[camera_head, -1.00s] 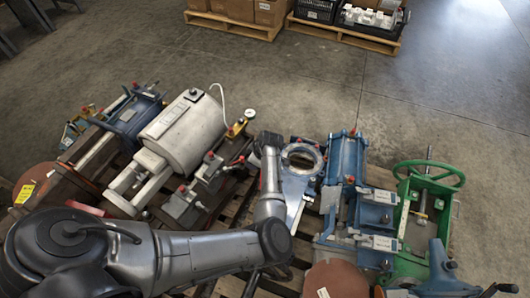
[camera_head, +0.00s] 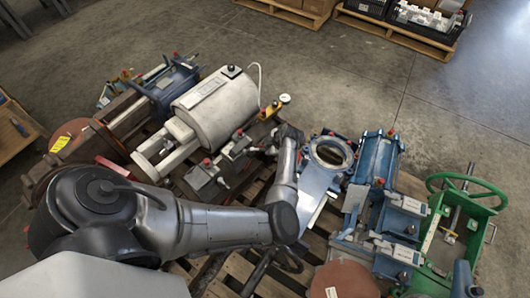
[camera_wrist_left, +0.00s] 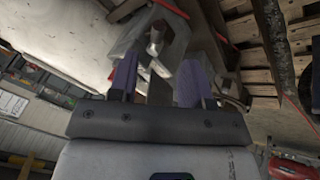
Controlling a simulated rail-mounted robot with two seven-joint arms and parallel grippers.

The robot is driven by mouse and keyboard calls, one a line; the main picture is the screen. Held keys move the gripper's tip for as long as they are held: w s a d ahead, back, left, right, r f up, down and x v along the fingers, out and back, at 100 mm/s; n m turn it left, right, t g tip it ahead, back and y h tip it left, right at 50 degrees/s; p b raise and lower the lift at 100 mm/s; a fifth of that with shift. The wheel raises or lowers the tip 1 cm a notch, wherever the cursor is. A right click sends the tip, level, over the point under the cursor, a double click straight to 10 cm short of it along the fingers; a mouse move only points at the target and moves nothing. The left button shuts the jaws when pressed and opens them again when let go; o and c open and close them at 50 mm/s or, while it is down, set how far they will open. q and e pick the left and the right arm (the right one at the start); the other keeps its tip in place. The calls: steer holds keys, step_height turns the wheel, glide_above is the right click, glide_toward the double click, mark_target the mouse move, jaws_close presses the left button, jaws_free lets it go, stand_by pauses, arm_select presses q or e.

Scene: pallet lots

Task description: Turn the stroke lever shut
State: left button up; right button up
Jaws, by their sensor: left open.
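My left arm comes in from the left in the head view, and its wrist reaches up between the white cylinder machine (camera_head: 207,103) and the blue flanged valve (camera_head: 322,180). The gripper end is not clear there. In the left wrist view my left gripper (camera_wrist_left: 158,82) is open, with two purple-grey fingers apart. A grey metal part with a bolt-like end (camera_wrist_left: 155,42) shows beyond and between the fingertips; I cannot tell whether they touch it. I cannot tell for certain which part is the stroke lever. My right gripper is not in view.
A blue cylinder machine (camera_head: 376,160) and a green frame with a handwheel (camera_head: 467,190) stand to the right. Red-tipped grey fittings (camera_head: 205,175) crowd the left of my wrist. Wooden pallet slats (camera_head: 240,268) show below. Open concrete floor lies beyond.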

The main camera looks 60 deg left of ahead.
mark_target(264, 150)
arm_select(q)
steer(key=b+x, duration=0.1)
steer(key=x, duration=0.3)
steer(key=shift+w+a+f+b, duration=0.15)
steer(key=shift+b, duration=0.25)
steer(key=shift+b+x, duration=0.45)
steer(key=shift+x, duration=0.55)
steer(key=shift+c, duration=0.2)
jaws_close()
